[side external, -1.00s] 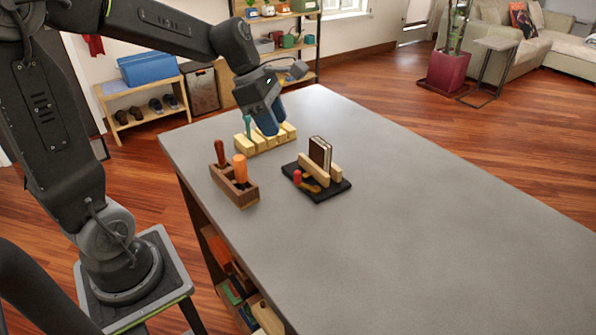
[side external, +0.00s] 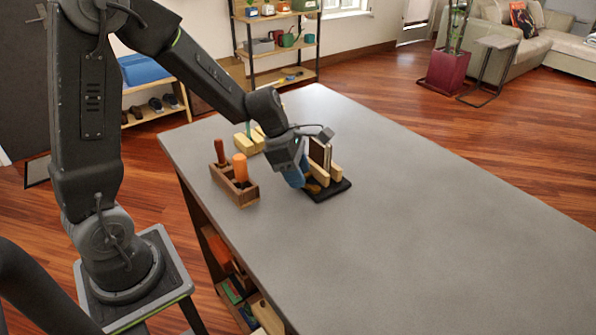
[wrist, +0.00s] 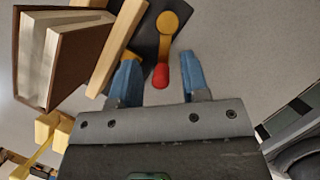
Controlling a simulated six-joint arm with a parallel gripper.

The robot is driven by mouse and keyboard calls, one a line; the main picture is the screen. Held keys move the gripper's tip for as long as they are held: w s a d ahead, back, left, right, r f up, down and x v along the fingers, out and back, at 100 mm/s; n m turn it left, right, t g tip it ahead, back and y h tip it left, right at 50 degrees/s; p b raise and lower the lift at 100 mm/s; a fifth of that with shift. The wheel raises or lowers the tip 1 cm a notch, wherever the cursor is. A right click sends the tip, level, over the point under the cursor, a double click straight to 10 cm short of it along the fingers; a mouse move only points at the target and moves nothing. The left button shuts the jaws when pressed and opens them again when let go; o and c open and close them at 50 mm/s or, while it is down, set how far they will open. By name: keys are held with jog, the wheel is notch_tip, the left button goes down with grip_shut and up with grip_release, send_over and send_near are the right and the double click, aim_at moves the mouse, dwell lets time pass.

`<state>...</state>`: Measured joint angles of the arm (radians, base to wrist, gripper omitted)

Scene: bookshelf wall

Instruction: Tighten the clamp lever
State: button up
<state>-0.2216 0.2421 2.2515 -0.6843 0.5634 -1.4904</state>
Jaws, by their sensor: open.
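The clamp has a black base (side external: 332,190), pale wooden jaws (side external: 335,172) and a brown book (side external: 319,152) standing between them. In the wrist view, the clamp lever (wrist: 168,38) is yellow with a round pivot at the top and a red knob (wrist: 160,76) at its near end. My gripper (side external: 294,180) is low at the clamp's left side in the side view and hides most of the lever there. In the wrist view, its blue fingers (wrist: 159,62) are apart, with the red knob between them and a gap on each side. Whether they touch the lever is not clear.
A brown wooden holder (side external: 240,195) with red and orange handled tools stands left of my gripper. A pale slotted block (side external: 250,140) stands behind it, partly hidden by my arm. The grey tabletop (side external: 440,220) is clear to the right and front.

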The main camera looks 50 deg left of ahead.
grip_shut()
jog(key=shift+w+a+m, duration=0.1)
jog(key=shift+w+m, duration=0.2)
jog(key=shift+m, duration=0.4)
grip_release()
jog(key=v, duration=1.4)
jog(key=shift+a, duration=0.15)
jog(key=shift+w+f, duration=0.1)
jog(key=shift+c, duration=0.4)
